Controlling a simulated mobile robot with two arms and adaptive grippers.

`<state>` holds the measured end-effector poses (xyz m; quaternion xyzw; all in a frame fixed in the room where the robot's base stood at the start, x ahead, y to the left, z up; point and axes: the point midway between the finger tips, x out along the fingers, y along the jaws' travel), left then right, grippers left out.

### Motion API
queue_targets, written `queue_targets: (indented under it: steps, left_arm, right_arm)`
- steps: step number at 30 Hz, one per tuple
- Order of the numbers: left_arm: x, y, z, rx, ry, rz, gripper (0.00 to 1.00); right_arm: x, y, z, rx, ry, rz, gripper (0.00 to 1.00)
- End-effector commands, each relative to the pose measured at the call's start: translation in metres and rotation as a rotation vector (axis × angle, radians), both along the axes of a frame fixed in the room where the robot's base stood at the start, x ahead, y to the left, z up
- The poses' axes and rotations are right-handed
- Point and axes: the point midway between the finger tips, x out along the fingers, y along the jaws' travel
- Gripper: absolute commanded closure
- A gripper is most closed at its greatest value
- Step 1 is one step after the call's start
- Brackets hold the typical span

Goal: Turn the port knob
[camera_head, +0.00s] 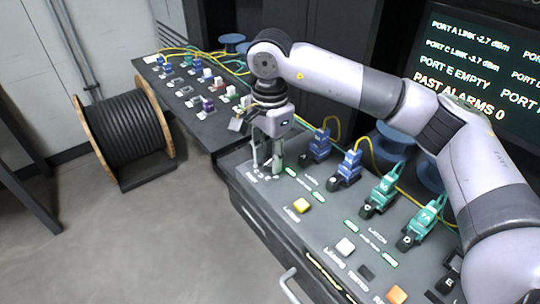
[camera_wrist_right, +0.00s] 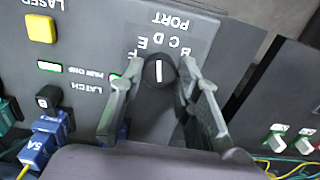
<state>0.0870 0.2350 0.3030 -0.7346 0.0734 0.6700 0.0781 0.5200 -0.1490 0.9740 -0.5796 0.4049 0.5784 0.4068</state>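The port knob (camera_wrist_right: 158,72) is a round black dial with a white pointer line in the right wrist view. Letters and the word PORT are printed beside it on the grey panel. The pointer line runs nearly straight up and down in that view; I cannot tell exactly which letter it marks. My right gripper (camera_wrist_right: 161,68) is open, with one finger on each side of the knob and narrow gaps visible. In the head view, my right gripper (camera_head: 266,163) points down at the panel's near left corner and hides most of the knob. My left gripper is out of view.
A screen (camera_head: 480,70) reads PORT E EMPTY. Another bench (camera_head: 209,130) and a black cable drum (camera_head: 125,128) stand left.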

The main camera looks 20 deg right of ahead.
Motion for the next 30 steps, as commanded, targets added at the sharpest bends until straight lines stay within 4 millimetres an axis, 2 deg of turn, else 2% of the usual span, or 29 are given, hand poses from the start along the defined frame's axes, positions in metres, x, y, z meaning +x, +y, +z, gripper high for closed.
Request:
queue_targets:
  steps: [7,18,23,30]
  left_arm:
    - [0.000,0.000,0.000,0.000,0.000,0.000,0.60]
    - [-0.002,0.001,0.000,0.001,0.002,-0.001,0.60]
    - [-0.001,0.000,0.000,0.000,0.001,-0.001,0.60]
    - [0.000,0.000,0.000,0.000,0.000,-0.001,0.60]
  right_arm:
    - [0.000,0.000,0.000,0.000,0.001,0.000,0.52]
    - [0.000,0.000,0.003,-0.001,0.002,0.000,0.51]
    - [0.000,0.000,0.027,0.001,-0.002,0.000,0.51]
    - [0.000,0.000,0.079,0.000,-0.001,0.000,0.51]
